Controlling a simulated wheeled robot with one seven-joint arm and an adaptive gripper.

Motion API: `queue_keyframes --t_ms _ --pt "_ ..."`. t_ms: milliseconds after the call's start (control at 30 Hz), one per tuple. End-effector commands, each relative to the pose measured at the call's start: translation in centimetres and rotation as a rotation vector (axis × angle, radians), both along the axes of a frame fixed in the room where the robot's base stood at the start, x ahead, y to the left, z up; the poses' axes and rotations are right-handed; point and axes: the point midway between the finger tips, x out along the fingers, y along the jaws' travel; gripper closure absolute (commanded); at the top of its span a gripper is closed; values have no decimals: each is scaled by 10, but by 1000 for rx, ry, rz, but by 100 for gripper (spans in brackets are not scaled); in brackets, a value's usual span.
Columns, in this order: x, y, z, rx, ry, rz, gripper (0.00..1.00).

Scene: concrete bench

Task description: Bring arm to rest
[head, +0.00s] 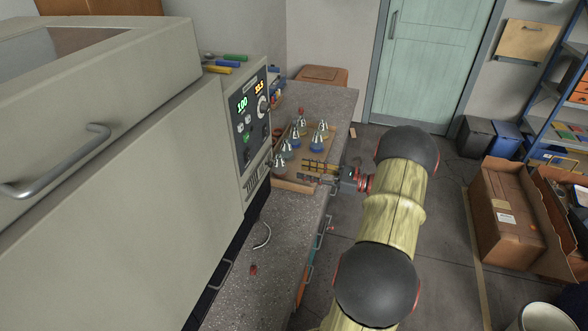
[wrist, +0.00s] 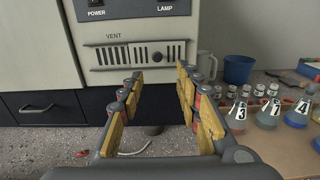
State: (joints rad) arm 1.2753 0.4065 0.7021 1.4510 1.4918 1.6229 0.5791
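My gripper (head: 306,172) is at the end of my outstretched arm, over the concrete bench (head: 290,225), close to a wooden tray of flasks. In the wrist view my gripper (wrist: 160,88) has its two yellow-padded fingers spread wide apart, with nothing between them. The fingers point toward the vent panel (wrist: 138,53) of a large beige machine.
The beige machine (head: 150,150) fills the left. A grey-white mug (wrist: 207,65) and a blue cup (wrist: 238,69) stand behind the flasks. A curved pale piece (head: 263,237) and a small red item (head: 253,269) lie on the bench. Cardboard boxes (head: 505,215) stand on the floor at right.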

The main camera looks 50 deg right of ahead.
Motion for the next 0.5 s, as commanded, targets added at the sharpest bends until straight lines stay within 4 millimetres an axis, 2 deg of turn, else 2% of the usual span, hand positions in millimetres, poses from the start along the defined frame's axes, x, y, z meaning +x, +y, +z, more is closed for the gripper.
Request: queue_keyframes --t_ms 167,500 --pt "-12 -5 0 0 0 0 66" --pt "-13 -5 0 0 0 1 66"
